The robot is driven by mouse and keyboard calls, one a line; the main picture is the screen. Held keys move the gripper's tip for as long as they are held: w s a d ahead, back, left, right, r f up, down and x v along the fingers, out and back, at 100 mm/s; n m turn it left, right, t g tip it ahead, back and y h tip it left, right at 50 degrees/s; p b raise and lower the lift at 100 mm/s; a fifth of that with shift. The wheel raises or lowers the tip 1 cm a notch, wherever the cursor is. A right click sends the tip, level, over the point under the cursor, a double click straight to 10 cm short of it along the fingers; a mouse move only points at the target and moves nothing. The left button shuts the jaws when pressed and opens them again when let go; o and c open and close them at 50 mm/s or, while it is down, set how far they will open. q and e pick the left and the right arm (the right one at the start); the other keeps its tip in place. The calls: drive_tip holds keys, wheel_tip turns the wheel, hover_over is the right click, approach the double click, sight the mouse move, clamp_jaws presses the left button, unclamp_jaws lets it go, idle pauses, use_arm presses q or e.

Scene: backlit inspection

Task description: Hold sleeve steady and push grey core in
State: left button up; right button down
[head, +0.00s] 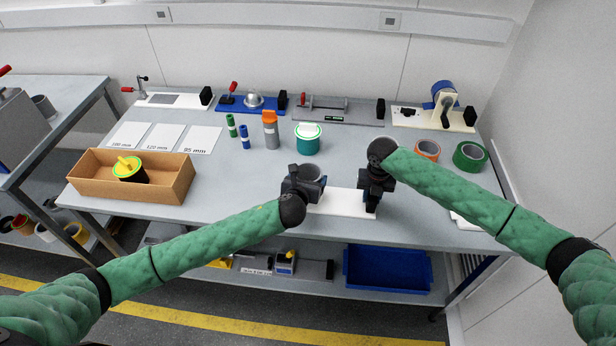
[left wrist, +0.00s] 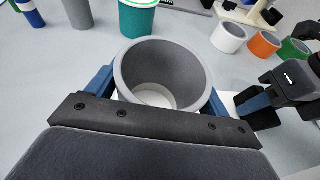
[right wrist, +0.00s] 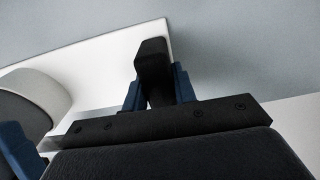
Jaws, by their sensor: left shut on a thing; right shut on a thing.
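A hollow grey sleeve (head: 312,171) stands upright over a white board (head: 340,204) near the table's front edge. My left gripper (head: 305,188) is shut on it. In the left wrist view the sleeve (left wrist: 160,72) sits between the blue fingers, and the white board shows through its open bore. My right gripper (head: 372,190) is shut on a black block (head: 371,205) at the board's right end. In the right wrist view this block (right wrist: 153,62) is between the blue fingers. I cannot make out a separate grey core; no core shows inside the sleeve.
A teal tub (head: 307,140), a grey bottle with an orange top (head: 271,132) and green and blue cylinders stand behind. Tape rolls (head: 469,156) lie at the right. A cardboard box (head: 170,190) holds a yellow-and-black item at the left. Fixtures line the back.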

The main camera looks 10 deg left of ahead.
sight(311, 179)
use_arm(q)
drive_tip(key=shift+a+f, duration=0.1)
drive_tip(key=shift+f, duration=1.45)
drive_tip(key=o, duration=1.1)
drive_tip(key=v, duration=1.2)
drive_tip(key=shift+c, duration=0.2)
